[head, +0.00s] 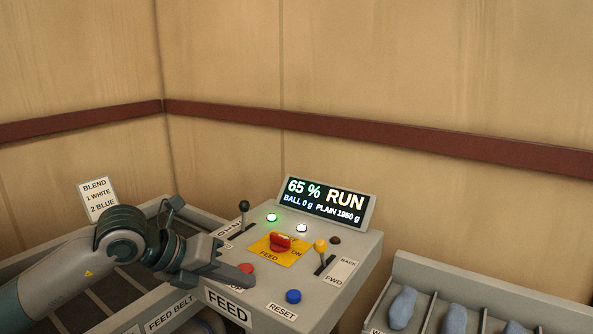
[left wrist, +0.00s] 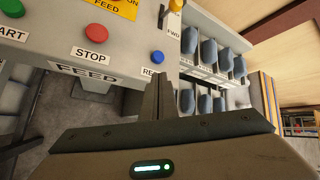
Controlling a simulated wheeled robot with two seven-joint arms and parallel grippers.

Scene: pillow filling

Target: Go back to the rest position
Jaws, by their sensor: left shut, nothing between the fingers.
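My left gripper (head: 246,271) is shut and empty. In the head view it reaches in from the left over the front left of the grey control panel (head: 345,262), close to the red stop button (head: 246,268). In the left wrist view the closed fingers (left wrist: 157,100) point at the panel's front edge, below the blue reset button (left wrist: 157,57) and right of the stop button (left wrist: 96,32). I cannot tell whether the fingertips touch the panel. My right gripper is in neither view.
The display (head: 327,203) reads 65 % RUN. A red knob (head: 280,242), a black-topped lever (head: 244,208) and a yellow-topped lever (head: 320,248) stand on the panel. A rack (head: 420,270) with several blue-grey items is at right. The feed belt frame (head: 160,312) lies below my arm.

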